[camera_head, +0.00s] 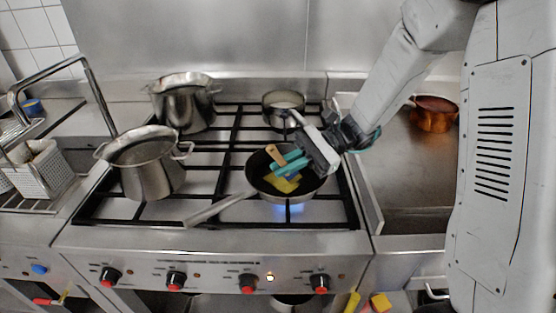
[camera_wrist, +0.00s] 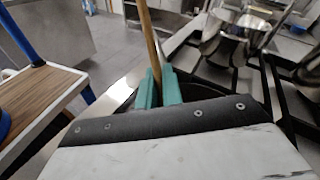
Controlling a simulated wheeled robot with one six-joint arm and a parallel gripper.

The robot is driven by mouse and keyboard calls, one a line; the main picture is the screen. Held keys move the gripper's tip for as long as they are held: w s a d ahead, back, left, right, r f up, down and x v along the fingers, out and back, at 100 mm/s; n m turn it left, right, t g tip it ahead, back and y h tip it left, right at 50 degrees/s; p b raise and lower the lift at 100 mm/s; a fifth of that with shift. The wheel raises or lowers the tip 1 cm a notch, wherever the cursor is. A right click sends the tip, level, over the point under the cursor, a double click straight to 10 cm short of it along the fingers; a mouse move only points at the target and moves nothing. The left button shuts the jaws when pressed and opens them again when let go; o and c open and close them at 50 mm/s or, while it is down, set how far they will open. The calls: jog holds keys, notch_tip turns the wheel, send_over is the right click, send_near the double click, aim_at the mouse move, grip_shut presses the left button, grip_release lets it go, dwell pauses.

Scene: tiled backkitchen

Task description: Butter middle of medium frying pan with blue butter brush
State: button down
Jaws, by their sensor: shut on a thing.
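The frying pan (camera_head: 258,180) has a dark inside and a long metal handle pointing to the lower left. It sits on the front right burner, with a blue flame under it. My gripper (camera_head: 279,163) is over the pan, its teal fingers shut on a wooden handle (camera_head: 274,152). This handle, seemingly the butter brush's, also rises between the fingers in the wrist view (camera_wrist: 152,45). A yellow patch (camera_head: 281,185) with a little blue beside it shows in the pan below the fingers. I cannot tell whether the brush head touches the pan.
A small saucepan (camera_head: 283,98) stands behind the pan. Two steel pots, one at the front left (camera_head: 148,175) and one at the back left (camera_head: 183,105), stand on the stove. A copper pot (camera_head: 433,118) is on the right counter. A wire basket (camera_head: 42,172) is at the left.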

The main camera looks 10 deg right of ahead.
jog(key=shift+s+d, duration=0.35)
jog(key=shift+s, duration=0.1)
jog(key=shift+w+d+f, duration=0.1)
jog(key=shift+w+d, duration=0.25)
jog(key=shift+d, duration=0.15)
jog(key=shift+w+a, duration=0.8)
jog(key=shift+w, duration=0.35)
jog(key=shift+w+a, duration=0.75)
jog(key=shift+w, duration=0.35)
jog(key=shift+w+a, duration=0.8)
jog(key=shift+w, duration=0.35)
notch_tip(320, 180, up, 6)
jog(key=shift+r, duration=0.2)
notch_tip(320, 180, up, 3)
jog(key=shift+f, duration=0.1)
